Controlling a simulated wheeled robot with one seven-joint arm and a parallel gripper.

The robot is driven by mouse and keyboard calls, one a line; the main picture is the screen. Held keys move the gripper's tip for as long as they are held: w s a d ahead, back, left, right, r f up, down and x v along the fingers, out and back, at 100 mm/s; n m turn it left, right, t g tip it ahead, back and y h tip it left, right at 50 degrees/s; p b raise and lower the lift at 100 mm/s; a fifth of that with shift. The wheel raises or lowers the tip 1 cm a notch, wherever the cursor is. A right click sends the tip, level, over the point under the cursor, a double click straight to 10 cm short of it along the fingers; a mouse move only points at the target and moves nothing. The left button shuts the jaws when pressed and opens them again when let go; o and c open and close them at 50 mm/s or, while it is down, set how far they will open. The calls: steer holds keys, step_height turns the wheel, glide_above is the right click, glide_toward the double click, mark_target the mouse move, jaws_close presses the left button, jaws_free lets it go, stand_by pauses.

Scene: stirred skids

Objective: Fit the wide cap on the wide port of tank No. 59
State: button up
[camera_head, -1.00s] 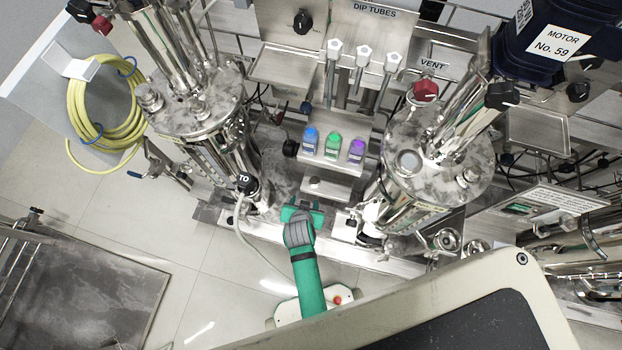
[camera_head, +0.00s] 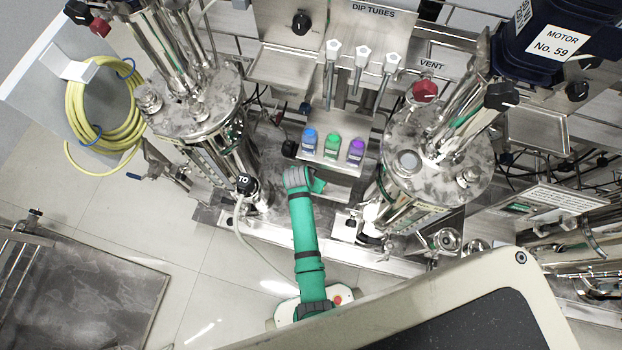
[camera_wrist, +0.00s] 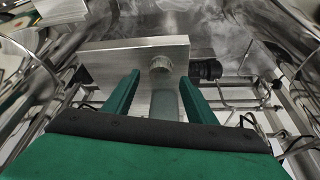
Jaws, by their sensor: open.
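Tank No. 59 (camera_head: 432,150) stands at right in the head view, its lid tilted towards me. Its lid has a round, pale-centred fitting (camera_head: 409,163) at left and a smaller metal one (camera_head: 467,177) at right; I cannot tell which is the wide port. My gripper (camera_head: 318,186) is at the low metal step below the coloured bottles. In the wrist view my gripper (camera_wrist: 159,80) is open, with a round metal cap-like piece (camera_wrist: 160,64) on a plate ahead, between the finger lines. I cannot tell if it is the wide cap. My gripper hides this spot in the head view.
Blue, green and purple bottles (camera_head: 332,146) stand on a shelf just above my gripper. A second tank (camera_head: 195,105) stands at left, with a hose near its black knob (camera_head: 247,184). Dip tubes (camera_head: 362,65) hang behind. Open floor (camera_head: 150,215) lies at lower left.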

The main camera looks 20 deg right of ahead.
steer(key=shift+x, duration=1.1)
steer(key=c, duration=1.1)
steer(key=shift+c, duration=0.2)
steer(key=shift+r, duration=0.65)
steer(key=shift+r, duration=2)
steer(key=shift+w, duration=0.1)
